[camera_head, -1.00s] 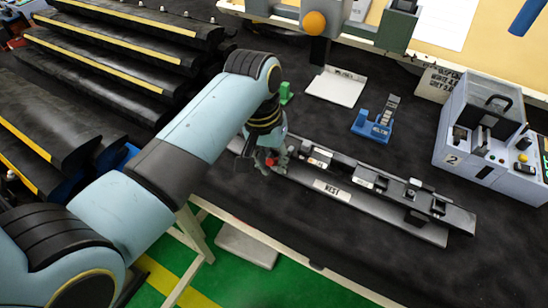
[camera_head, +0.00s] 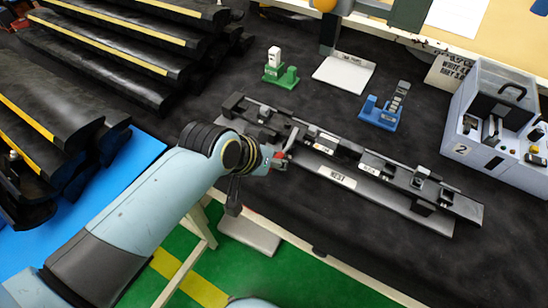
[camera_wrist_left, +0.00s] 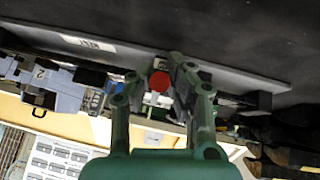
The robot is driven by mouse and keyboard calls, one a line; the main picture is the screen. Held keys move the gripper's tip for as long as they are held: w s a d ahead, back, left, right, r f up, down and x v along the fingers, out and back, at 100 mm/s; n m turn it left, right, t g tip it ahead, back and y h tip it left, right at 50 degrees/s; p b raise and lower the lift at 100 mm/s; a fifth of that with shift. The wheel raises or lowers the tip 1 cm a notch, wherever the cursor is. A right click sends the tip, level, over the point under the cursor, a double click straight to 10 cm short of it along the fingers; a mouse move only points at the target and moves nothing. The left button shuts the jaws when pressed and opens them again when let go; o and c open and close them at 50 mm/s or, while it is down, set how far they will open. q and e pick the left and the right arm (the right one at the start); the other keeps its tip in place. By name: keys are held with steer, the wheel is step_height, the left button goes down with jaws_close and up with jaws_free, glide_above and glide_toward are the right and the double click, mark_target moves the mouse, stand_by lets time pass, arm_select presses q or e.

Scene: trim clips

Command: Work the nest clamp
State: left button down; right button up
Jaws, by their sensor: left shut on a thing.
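The nest (camera_head: 395,205) is a long dark fixture on a grey base with a white NEST label, lying diagonally across the black bench. Red shows at the clamp handle (camera_head: 280,162) on its near side, left of the label. My left gripper (camera_head: 279,158) reaches in from the left, low over the nest's near edge. In the left wrist view a round red knob (camera_wrist_left: 160,81) sits between the green and grey fingers, and the gripper (camera_wrist_left: 163,84) is shut on the handle. The clamp's base is partly hidden by the fingers. My right gripper is not in view.
A green stand (camera_head: 280,70), a white plate (camera_head: 343,73) and a blue holder (camera_head: 381,113) stand behind the nest. A grey machine marked 2 (camera_head: 487,115) is at the right. Black trim stacks (camera_head: 120,45) fill the upper left. Bare bench lies around the nest.

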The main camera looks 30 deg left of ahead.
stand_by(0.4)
arm_select(q)
steer(key=c, duration=1.3)
jaws_free()
steer(key=shift+o, duration=0.2)
steer(key=v, duration=1.2)
steer(key=shift+s+d+f, duration=0.1)
